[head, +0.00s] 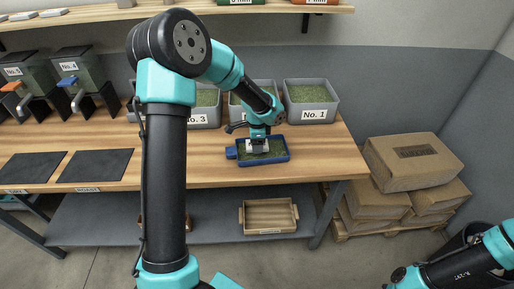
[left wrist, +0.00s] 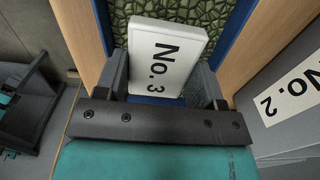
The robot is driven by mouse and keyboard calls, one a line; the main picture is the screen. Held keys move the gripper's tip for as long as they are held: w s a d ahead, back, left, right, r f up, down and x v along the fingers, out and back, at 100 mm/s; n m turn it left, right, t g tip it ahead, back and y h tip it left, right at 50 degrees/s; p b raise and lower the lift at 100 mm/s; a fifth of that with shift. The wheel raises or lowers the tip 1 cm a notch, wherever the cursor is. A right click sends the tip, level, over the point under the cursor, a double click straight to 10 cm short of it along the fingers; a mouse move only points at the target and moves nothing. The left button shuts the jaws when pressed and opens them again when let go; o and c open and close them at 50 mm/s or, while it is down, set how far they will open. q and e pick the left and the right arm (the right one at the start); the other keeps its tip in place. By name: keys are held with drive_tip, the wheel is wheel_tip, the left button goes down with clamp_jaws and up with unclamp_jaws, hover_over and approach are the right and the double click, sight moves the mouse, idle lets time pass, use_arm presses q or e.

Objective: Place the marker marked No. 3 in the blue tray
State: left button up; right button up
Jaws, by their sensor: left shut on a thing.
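The white marker with No. 3 on it (left wrist: 165,58) is between the fingers of my left gripper (left wrist: 163,85), which is shut on it. The blue tray (head: 285,158) sits at the front edge of the wooden bench and holds green beans. In the head view my left gripper (head: 258,143) is over the tray, with the marker low between its fingers. The tray's blue wall also shows in the left wrist view (left wrist: 237,28), with the beans beyond the marker. Whether the marker touches the beans I cannot tell. My right gripper is out of view.
Grey bins of green beans stand behind: the No. 1 bin (head: 313,102), the No. 3 bin (head: 205,108) partly behind my arm, and the No. 2 bin (left wrist: 285,105) close beside the gripper. Dark mats (head: 96,166) lie left. Cardboard boxes (head: 412,160) stand right of the bench.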

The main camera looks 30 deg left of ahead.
use_arm(q)
drive_tip(key=shift+w+a+f, duration=0.1)
drive_tip(key=shift+w+a, duration=0.2)
drive_tip(key=shift+w, duration=0.15)
drive_tip(key=shift+s+f, duration=0.1)
drive_tip(key=shift+f, duration=1.6)
drive_tip(key=shift+f, duration=0.15)
drive_tip(key=o, duration=0.9)
wheel_tip(320, 180, up, 12)
drive_tip(key=shift+r, duration=0.15)
drive_tip(key=shift+d, duration=0.1)
